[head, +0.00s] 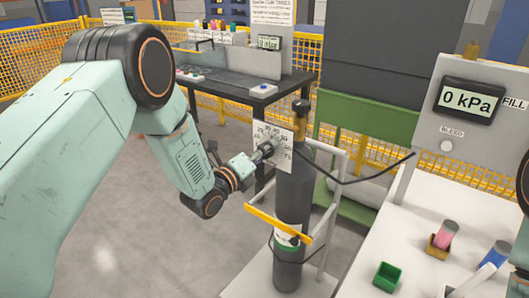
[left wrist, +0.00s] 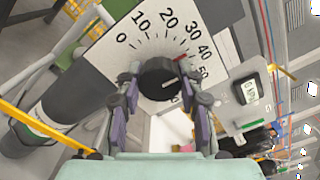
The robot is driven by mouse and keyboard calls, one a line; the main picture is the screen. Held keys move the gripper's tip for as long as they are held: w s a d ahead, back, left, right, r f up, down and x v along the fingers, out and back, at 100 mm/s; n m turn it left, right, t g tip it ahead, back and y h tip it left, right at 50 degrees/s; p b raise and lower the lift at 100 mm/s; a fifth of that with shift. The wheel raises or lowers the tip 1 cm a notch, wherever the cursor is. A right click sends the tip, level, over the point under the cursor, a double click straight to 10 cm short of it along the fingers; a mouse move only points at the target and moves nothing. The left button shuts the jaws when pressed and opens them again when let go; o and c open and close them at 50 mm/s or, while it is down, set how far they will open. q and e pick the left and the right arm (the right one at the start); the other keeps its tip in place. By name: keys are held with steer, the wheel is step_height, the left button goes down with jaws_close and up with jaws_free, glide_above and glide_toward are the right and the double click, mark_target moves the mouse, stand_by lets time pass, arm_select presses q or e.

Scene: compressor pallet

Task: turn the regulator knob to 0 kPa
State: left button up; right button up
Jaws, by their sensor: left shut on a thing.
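The black round regulator knob (left wrist: 158,78) sits on a white dial plate (left wrist: 118,48) with a scale from 0 up past 50. A pale line on the knob points towards the high-number side; its exact reading is unclear. A red mark lies on the scale near 40. My left gripper (left wrist: 160,84) is shut on the knob, one finger on each side. In the head view the left gripper (head: 249,161) reaches the dial plate (head: 284,150) beside the dark gas cylinder (head: 293,205). The display (head: 467,101) reads 0 kPa. My right gripper is not in view.
The cylinder stands in a white-framed trolley with a yellow bar (head: 277,222). A black hose (head: 365,179) runs right to the grey panel with a BLEED button (head: 446,145). A white table (head: 415,225) holds a green bin (head: 387,277). Open floor lies left.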

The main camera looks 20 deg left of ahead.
arm_select(q)
steer(key=n, duration=0.5)
steer(key=shift+n, duration=0.3)
steer(key=n, duration=1)
steer(key=shift+n, duration=0.4)
steer(key=n, duration=0.5)
steer(key=shift+n, duration=0.3)
steer(key=o, duration=1.2)
